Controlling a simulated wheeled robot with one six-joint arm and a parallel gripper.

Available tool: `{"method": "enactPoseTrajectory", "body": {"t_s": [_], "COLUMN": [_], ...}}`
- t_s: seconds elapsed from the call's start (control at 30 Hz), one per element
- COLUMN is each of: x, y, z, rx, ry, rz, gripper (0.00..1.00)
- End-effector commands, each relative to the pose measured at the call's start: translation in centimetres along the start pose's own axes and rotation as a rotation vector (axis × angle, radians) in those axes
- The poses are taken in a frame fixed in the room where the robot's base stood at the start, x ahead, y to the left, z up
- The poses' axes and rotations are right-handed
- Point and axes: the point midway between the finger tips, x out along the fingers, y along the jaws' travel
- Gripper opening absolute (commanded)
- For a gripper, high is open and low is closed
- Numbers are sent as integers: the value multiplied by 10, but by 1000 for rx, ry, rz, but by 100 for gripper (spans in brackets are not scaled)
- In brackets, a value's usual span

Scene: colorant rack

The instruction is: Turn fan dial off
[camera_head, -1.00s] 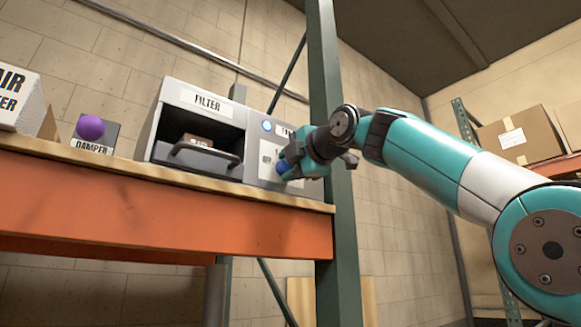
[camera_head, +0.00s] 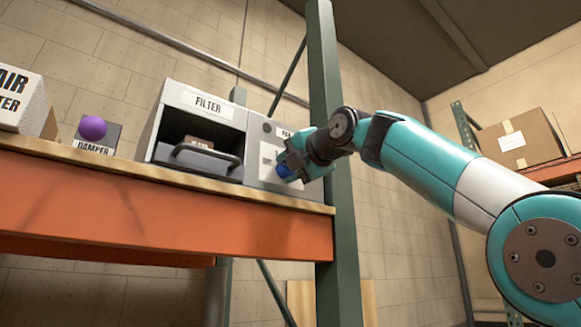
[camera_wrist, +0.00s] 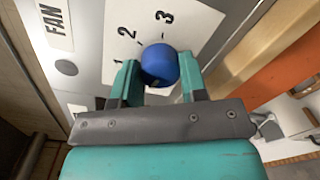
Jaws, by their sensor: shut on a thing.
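The fan dial is a round blue knob (camera_wrist: 160,65) on a white plate (camera_wrist: 185,25) marked 1, 2 and 3. In the wrist view my gripper (camera_wrist: 160,80) has one finger on each side of the knob and is shut on it. In the head view the gripper (camera_head: 290,165) covers most of the fan panel (camera_head: 262,150), with a bit of the blue knob (camera_head: 283,171) showing. A round lamp (camera_wrist: 66,67) near the FAN label (camera_wrist: 56,27) is grey and unlit. The dial's exact pointing is hidden.
The FILTER box (camera_head: 207,104) with its open front and handle stands left of the fan panel. A purple DAMPER knob (camera_head: 92,128) is farther left. A green post (camera_head: 340,215) rises close to my gripper, and the orange shelf beam (camera_head: 150,215) runs below.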

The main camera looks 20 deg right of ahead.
Motion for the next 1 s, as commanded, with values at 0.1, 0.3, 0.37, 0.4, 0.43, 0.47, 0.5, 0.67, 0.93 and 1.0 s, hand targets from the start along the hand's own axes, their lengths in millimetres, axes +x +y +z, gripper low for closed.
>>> {"method": "enactPoseTrajectory", "body": {"t_s": [0.1, 0.3, 0.37, 0.4, 0.43, 0.47, 0.5, 0.67, 0.93, 1.0], "x": [0, 0, 0, 0, 0, 0, 0, -8, -66, -84], "y": [-1, -1, -1, -1, -1, -1, 0, -1, -4, -4], "z": [-1, -1, 0, 0, 0, 0, 0, 0, -1, 0], "rx": [-2, -1, 0, 0, 0, 0, 0, -1, -3, -3], "ry": [3, 2, 2, 2, 1, 1, 1, -1, -6, -6], "rz": [-4, -3, -2, -2, -2, -2, -1, 0, 1, -1], "gripper": [16, 65, 65, 65, 65, 65, 65, 65, 65, 65]}}
